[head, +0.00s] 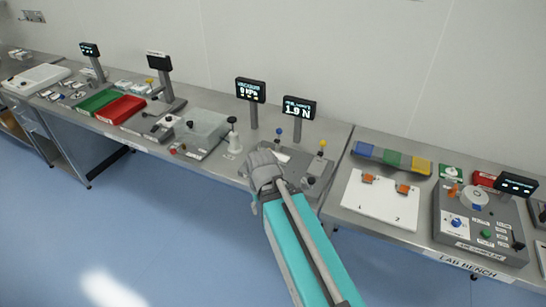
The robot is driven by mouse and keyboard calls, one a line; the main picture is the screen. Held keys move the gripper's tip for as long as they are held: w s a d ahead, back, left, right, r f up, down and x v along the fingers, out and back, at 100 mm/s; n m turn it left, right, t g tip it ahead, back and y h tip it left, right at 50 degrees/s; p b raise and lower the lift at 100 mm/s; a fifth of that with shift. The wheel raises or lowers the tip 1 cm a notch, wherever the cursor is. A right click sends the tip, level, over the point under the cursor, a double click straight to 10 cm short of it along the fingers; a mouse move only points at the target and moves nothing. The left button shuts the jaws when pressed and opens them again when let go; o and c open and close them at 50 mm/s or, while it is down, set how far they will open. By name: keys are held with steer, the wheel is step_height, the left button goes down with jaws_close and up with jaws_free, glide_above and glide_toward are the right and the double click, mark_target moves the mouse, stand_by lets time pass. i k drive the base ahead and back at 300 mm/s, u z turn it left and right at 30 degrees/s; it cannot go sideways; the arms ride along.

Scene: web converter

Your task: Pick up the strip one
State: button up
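No piece in the head view can be clearly made out as strip one. My gripper (264,170) is above the front edge of the middle bench, at the end of my teal arm. Its fingers point away from the camera, so I cannot see whether they are open, shut or holding something. It covers part of the grey tester plate (318,165) below the "1.9 N" display. A small white piece (281,156) shows just beside the gripper; I cannot tell what it is. A white board (375,210) with two orange clips (403,189) lies on the right bench.
The display (299,107) and the "kPa" display (250,90) stand upright behind the gripper. Knobbed posts (321,148) rise at its right. A grey control box (480,222) is at far right. Red (121,109) and green (98,101) trays lie left. The blue floor is clear.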

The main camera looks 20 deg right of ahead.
mark_target(284, 159)
steer(key=k, duration=1.55)
steer(key=z, duration=0.8)
steer(key=i, duration=1)
steer(key=u, duration=0.05)
